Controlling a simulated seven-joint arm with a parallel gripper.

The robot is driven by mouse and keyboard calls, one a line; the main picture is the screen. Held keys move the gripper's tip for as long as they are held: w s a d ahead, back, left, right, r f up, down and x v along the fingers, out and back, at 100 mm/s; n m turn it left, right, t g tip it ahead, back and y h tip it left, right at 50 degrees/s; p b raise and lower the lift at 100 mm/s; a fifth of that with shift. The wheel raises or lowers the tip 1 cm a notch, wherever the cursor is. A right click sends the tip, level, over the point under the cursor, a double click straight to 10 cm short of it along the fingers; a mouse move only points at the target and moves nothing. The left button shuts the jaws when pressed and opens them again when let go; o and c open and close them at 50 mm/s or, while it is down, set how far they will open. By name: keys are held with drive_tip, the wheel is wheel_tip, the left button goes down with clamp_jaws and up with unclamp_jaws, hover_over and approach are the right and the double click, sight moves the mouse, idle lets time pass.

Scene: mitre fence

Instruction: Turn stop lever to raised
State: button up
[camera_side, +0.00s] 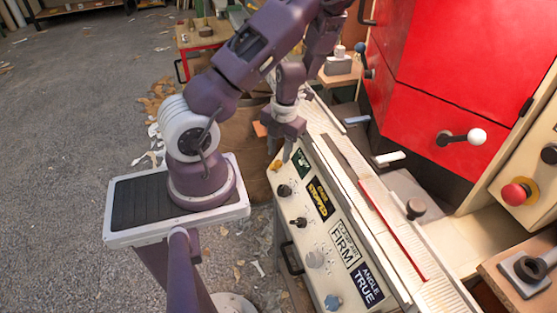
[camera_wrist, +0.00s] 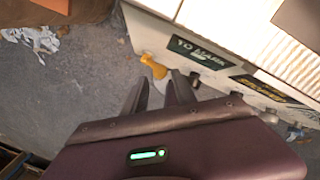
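An orange lever (camera_side: 275,165) stands out from the left end of the cream control panel (camera_side: 300,205). It also shows in the wrist view (camera_wrist: 153,66), pointing up and left, just beyond my fingertips. No label names it clearly, so I cannot tell for certain that it is the stop lever. My gripper (camera_side: 284,150) hangs by that end of the panel, close above the orange lever. In the wrist view my gripper (camera_wrist: 158,88) has its two dark fingers apart with nothing between them. A gap shows between fingertips and lever; contact is not visible.
Along the panel are a black knob (camera_side: 284,190), a black lever (camera_side: 298,222), a grey knob (camera_side: 315,258) and a blue knob (camera_side: 333,302). The fence (camera_side: 375,205) runs above. A red machine (camera_side: 450,60) stands behind. The floor in front is open, with scattered scraps.

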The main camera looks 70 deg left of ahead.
sight(279, 161)
wheel_tip(279, 161, down, 4)
drive_tip(key=shift+s+a+f, duration=0.1)
drive_tip(key=shift+a, duration=0.05)
drive_tip(key=shift+c, duration=0.4)
clamp_jaws()
